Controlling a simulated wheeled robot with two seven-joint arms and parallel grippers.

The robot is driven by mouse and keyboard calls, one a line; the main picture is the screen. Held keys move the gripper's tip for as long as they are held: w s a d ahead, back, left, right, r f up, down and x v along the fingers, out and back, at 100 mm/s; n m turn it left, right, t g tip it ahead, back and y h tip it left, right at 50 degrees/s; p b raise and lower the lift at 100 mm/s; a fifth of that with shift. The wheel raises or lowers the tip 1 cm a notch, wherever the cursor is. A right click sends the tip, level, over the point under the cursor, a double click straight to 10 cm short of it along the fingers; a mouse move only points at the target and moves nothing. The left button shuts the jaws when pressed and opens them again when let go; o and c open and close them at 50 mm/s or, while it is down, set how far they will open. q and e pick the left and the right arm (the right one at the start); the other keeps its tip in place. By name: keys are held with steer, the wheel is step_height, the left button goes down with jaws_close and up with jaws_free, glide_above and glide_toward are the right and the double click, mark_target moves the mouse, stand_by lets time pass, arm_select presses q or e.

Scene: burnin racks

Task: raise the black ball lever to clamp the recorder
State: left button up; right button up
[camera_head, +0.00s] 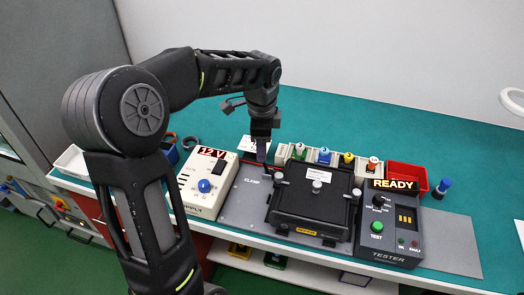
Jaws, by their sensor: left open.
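The recorder (310,207) is a flat black box lying in the fixture on a grey plate marked CLAMP (240,206). A round light knob (316,186) sits on top of it, and small grey knobs show at its left and right sides. My left gripper (262,157) points down at the back left corner of the recorder, over the rear of the clamp plate. It is open, with nothing seen between its fingers. I cannot clearly make out the black ball lever; the gripper covers part of that area. My right gripper is out of view.
A cream 12 V supply (205,182) with a blue knob stands left of the plate. A black tester (388,228) showing READY stands right. Behind are a row of coloured plugs in a rack (335,158) and a red bin (407,175). The green tabletop (340,112) is free at the back.

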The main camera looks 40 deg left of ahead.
arm_select(q)
steer(key=shift+w+a+f, duration=0.1)
steer(key=shift+w+f, duration=0.1)
steer(key=shift+f, duration=1.55)
jaws_close()
